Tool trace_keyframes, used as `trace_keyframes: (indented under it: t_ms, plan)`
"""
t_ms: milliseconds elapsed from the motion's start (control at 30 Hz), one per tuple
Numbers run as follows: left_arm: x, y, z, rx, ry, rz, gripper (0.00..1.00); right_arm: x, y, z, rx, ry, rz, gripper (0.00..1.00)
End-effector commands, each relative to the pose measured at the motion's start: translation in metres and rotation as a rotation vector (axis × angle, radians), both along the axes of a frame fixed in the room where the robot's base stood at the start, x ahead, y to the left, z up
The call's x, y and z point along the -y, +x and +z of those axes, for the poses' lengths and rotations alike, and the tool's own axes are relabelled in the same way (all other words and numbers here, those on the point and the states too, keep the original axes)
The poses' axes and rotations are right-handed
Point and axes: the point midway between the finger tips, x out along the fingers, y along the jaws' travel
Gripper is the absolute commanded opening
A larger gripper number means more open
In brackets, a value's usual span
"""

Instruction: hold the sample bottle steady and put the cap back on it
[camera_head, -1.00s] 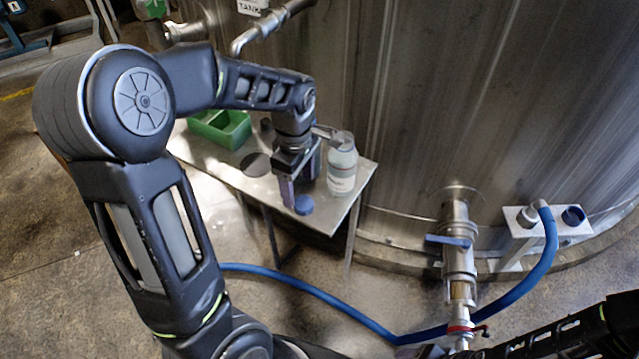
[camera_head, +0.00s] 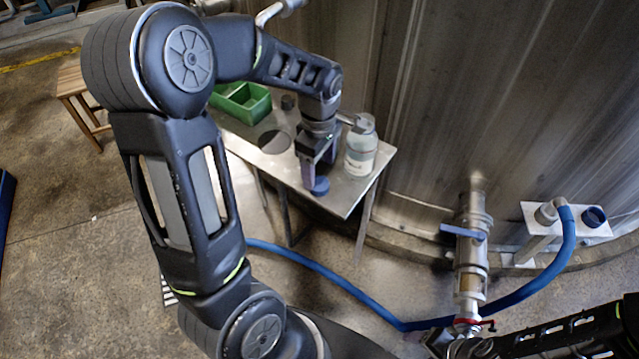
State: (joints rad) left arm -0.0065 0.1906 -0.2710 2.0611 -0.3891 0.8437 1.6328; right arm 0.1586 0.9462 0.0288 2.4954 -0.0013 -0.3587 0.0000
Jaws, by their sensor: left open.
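The white sample bottle (camera_head: 360,160) stands upright on the small metal table, near its right edge against the tank. A grey piece meets the bottle's top; I cannot tell whether it is part of the bottle. The blue cap (camera_head: 320,187) is near the table's front edge, left of the bottle. My left gripper (camera_head: 314,176) points down just above and beside the cap, with its jaws open. Its fingers partly overlap the cap, and contact is unclear. My right arm (camera_head: 560,335) enters at the lower right; the state of its gripper cannot be made out.
A green bin (camera_head: 241,103) sits at the table's back left, near a dark disc (camera_head: 274,141). The steel tank (camera_head: 480,90) closes off the right side. A wooden stool (camera_head: 75,85) stands at left.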

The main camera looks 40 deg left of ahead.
Motion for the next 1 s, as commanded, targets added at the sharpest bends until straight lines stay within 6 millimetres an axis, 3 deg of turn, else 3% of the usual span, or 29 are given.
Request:
trace_keyframes:
  t_ms: [167, 500, 1000]
  plan:
    - [0.0, -0.001, -0.005, -0.003, 0.0, 0.0, 0.68, 0.0, 0.0, 0.0, 0.0, 0.0, 0.0, 0.67]
    - [0.001, -0.002, -0.048, -0.003, 0.001, 0.0, 0.68, 0.0, 0.0, 0.0, 0.0, 0.0, 0.0, 0.67]
    - [0.001, -0.001, -0.052, 0.001, 0.0, 0.0, 0.68, 0.0, 0.0, 0.0, 0.0, 0.0, 0.0, 0.67]
